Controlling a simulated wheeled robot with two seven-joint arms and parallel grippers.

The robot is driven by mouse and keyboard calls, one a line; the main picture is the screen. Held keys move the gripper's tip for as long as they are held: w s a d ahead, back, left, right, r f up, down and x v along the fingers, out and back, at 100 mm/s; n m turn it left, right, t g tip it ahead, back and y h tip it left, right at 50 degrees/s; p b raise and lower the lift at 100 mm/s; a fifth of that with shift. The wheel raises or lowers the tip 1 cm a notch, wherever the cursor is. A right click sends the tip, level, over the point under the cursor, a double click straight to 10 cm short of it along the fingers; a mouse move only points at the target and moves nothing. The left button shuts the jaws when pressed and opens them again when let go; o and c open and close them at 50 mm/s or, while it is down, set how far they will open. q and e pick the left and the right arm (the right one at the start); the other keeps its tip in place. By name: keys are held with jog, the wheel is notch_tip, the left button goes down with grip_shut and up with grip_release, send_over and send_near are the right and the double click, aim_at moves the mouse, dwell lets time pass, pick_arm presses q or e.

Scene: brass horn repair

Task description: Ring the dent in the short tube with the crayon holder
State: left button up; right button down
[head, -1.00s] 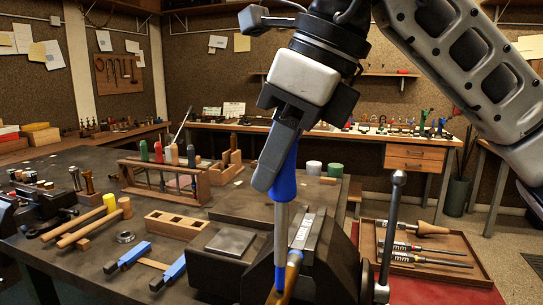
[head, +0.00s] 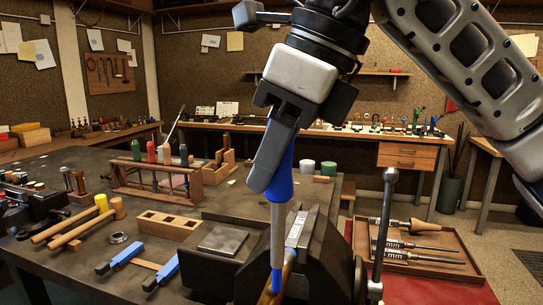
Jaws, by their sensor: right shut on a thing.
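My right gripper (head: 270,165) is shut on the crayon holder (head: 278,225), which has a blue handle and a grey shaft. The holder points down, nearly upright, with its blue tip at the brass short tube (head: 287,274). The tube sits at the jaws of the dark bench vise (head: 318,265) and only a small part of it shows. I cannot tell whether the tip touches it, and I see no dent or ring mark. My left gripper is not in view.
A wooden rack with colored-handled tools (head: 155,182) stands left on the dark bench (head: 85,262). Mallets, a wooden block with square holes (head: 168,225) and blue-ended clamps (head: 122,257) lie nearer. The vise's upright handle (head: 386,220) and a tool tray (head: 440,268) are at right.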

jog(key=shift+s, duration=0.2)
jog(key=shift+s+a, duration=0.1)
jog(key=shift+a, duration=0.05)
dwell(0.3)
jog(key=shift+a, duration=0.15)
jog(key=shift+a, duration=0.15)
dwell(0.6)
